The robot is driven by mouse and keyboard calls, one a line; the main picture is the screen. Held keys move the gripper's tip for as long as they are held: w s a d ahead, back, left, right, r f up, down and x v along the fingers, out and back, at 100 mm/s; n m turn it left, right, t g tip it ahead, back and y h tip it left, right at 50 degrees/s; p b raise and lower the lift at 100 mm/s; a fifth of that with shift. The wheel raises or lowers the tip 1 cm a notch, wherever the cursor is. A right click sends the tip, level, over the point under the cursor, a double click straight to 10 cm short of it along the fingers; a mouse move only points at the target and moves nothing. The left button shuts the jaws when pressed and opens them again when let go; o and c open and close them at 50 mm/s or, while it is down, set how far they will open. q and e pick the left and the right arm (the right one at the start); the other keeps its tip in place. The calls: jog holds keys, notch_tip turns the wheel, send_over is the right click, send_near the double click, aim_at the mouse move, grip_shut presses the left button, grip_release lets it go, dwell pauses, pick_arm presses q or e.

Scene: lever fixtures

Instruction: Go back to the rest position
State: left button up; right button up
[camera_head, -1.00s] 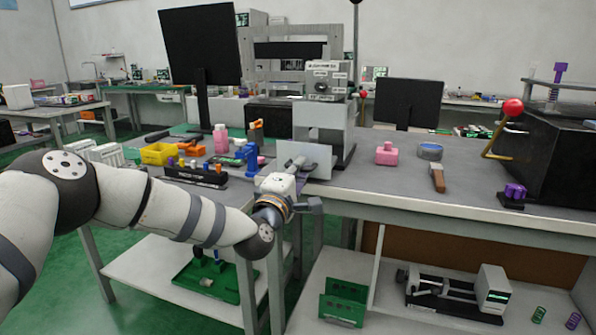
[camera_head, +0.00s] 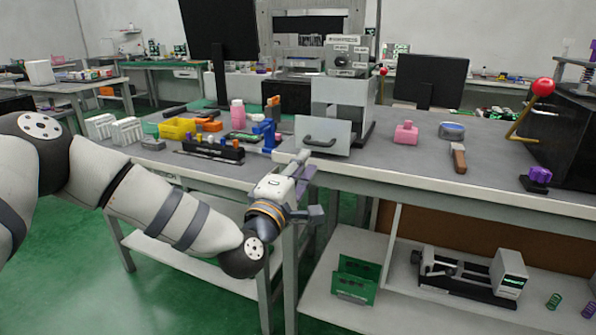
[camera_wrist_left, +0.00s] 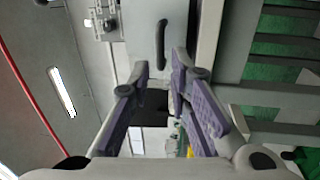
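My left gripper (camera_head: 304,172) is in front of the workbench's near edge, just below a light grey panel (camera_head: 338,131) with a dark handle (camera_head: 320,142). In the left wrist view its two purple-padded fingers (camera_wrist_left: 160,72) stand apart with nothing seen between them. The handle (camera_wrist_left: 161,45) shows beyond the fingertips there, apart from them. The panel is on the front of a grey box fixture (camera_head: 340,92). My right gripper is out of view.
A black fixture with a red-ball lever (camera_head: 543,88) stands at the right. A pink block (camera_head: 406,132), blue-rimmed round dish (camera_head: 452,131) and brown-handled tool (camera_head: 458,158) lie on the bench. A yellow bin (camera_head: 178,128) is at left. Green floor is open at lower left.

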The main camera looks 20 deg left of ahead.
pick_arm(q)
jog(key=s, duration=0.3)
jog(key=shift+f, duration=0.25)
